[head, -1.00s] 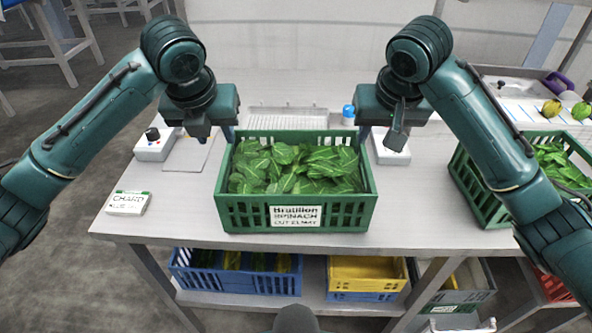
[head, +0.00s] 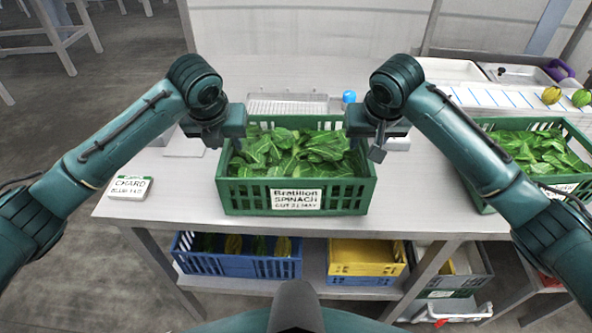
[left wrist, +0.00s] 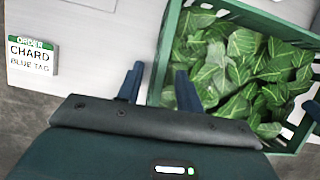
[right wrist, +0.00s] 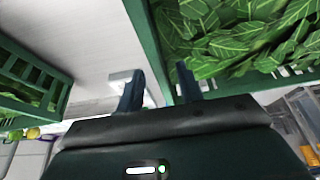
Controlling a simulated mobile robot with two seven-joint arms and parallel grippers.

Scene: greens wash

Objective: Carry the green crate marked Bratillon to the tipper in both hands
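The green crate marked Bratillon Spinach (head: 240,201) stands on the table in front of me, full of spinach leaves (head: 298,155). My left gripper (head: 235,142) is at its left wall and my right gripper (head: 367,142) at its right wall. In the left wrist view the two fingers (left wrist: 160,87) are apart, one on each side of the crate's wall (left wrist: 167,55). In the right wrist view the fingers (right wrist: 160,87) are also apart, with the wall (right wrist: 146,42) running between them. I cannot make out a tipper.
A second green crate of leaves (head: 480,202) stands at the right. An order card for chard (head: 130,187) lies at the table's left. Blue (head: 235,265) and yellow (head: 366,257) crates sit on the shelf below. The table's (head: 165,215) left front is mostly clear.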

